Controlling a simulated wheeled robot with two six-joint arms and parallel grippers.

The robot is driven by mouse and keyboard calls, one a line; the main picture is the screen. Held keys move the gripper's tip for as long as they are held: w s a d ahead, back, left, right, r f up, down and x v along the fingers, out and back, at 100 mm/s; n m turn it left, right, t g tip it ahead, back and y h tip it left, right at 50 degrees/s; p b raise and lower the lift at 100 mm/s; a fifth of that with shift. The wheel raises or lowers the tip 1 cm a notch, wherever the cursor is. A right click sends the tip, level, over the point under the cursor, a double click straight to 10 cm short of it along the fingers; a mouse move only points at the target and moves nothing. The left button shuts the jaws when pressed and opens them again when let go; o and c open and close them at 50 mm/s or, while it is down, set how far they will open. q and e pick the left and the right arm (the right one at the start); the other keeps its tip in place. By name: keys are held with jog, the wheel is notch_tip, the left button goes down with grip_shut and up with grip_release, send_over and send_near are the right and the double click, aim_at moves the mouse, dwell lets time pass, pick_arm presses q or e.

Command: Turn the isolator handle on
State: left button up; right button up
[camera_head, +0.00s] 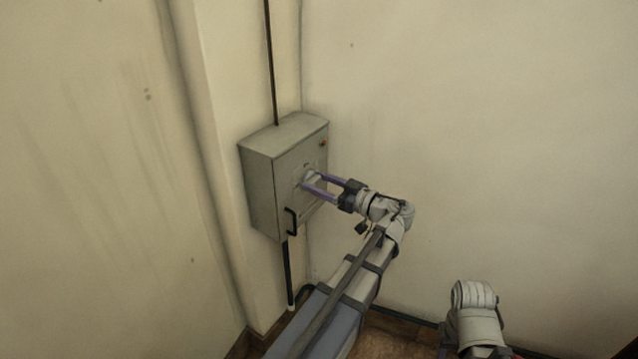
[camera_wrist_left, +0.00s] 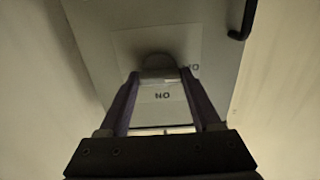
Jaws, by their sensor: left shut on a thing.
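The isolator box (camera_head: 262,190) is a grey cabinet on the wall in the head view. Its pale isolator handle (camera_head: 311,176) is on the front door. My left gripper (camera_head: 314,182) reaches it from the right, its two purple fingers shut on the handle. In the left wrist view the handle (camera_wrist_left: 157,66) sits between the fingertips and is partly hidden by them. A label reading ON upside down (camera_wrist_left: 162,96) shows between the fingers; another label (camera_wrist_left: 194,68) is partly covered by the right finger. The right gripper is out of view; only part of my right arm shows.
A black door pull (camera_head: 291,220) is low on the box door, and a small red part (camera_head: 323,142) is near its top right. A dark conduit (camera_head: 271,65) rises above the box; a black pipe (camera_head: 288,275) hangs below. The wall to the right is clear.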

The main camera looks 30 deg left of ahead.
pick_arm(q)
jog(key=shift+c, duration=1.1)
jog(key=shift+m, duration=0.3)
jog(key=m, duration=0.3)
jog(key=shift+m, duration=0.4)
jog(key=m, duration=0.4)
jog(key=shift+m, duration=0.3)
jog(key=m, duration=0.4)
jog(key=shift+m, duration=2.5)
